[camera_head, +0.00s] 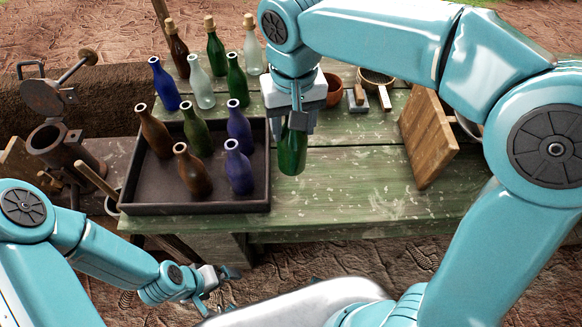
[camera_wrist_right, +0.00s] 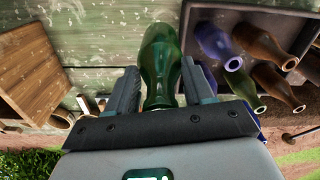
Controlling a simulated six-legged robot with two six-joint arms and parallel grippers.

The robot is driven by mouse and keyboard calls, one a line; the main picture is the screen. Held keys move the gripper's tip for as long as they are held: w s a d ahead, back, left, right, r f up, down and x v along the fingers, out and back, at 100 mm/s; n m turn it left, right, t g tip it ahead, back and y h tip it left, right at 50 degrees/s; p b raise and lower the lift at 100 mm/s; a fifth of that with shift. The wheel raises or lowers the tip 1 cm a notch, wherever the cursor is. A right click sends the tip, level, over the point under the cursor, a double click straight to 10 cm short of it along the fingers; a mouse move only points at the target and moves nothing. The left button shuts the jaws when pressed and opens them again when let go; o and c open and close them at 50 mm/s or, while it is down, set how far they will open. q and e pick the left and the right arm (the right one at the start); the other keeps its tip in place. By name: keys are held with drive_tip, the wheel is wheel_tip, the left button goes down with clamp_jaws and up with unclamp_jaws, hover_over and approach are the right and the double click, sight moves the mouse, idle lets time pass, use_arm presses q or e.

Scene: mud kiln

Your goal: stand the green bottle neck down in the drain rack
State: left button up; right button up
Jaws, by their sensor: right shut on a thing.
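My right gripper (camera_head: 296,122) is shut on a green bottle (camera_head: 292,154) and holds it over the table, just right of the dark tray. The bottle's wide end points down; its upper part is hidden between the fingers. In the right wrist view the bottle (camera_wrist_right: 160,55) sits between both fingers (camera_wrist_right: 158,88), wide end away from the palm.
The dark tray (camera_head: 195,208) holds several brown, green and blue bottles, necks up. More bottles, some corked, stand behind it. A clay pot (camera_head: 333,90) and small blocks (camera_head: 358,100) lie at the back. The green table's front middle (camera_head: 345,205) is clear.

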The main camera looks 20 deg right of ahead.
sight(294, 153)
wheel_tip(294, 153, down, 8)
drive_tip(key=shift+s+d+f, duration=0.1)
drive_tip(key=shift+s+f, duration=0.05)
drive_tip(key=shift+f, duration=0.1)
drive_tip(key=shift+w+f, duration=0.2)
drive_tip(key=shift+f, duration=2.35)
drive_tip(key=shift+f+b, duration=0.15)
drive_tip(key=shift+b, duration=0.2)
drive_tip(key=o, duration=1.1)
wheel_tip(294, 153, up, 12)
drive_tip(key=shift+s+r+p, duration=0.1)
drive_tip(key=shift+r+p, duration=0.1)
drive_tip(key=shift+p, duration=0.2)
drive_tip(key=shift+s+f, duration=0.1)
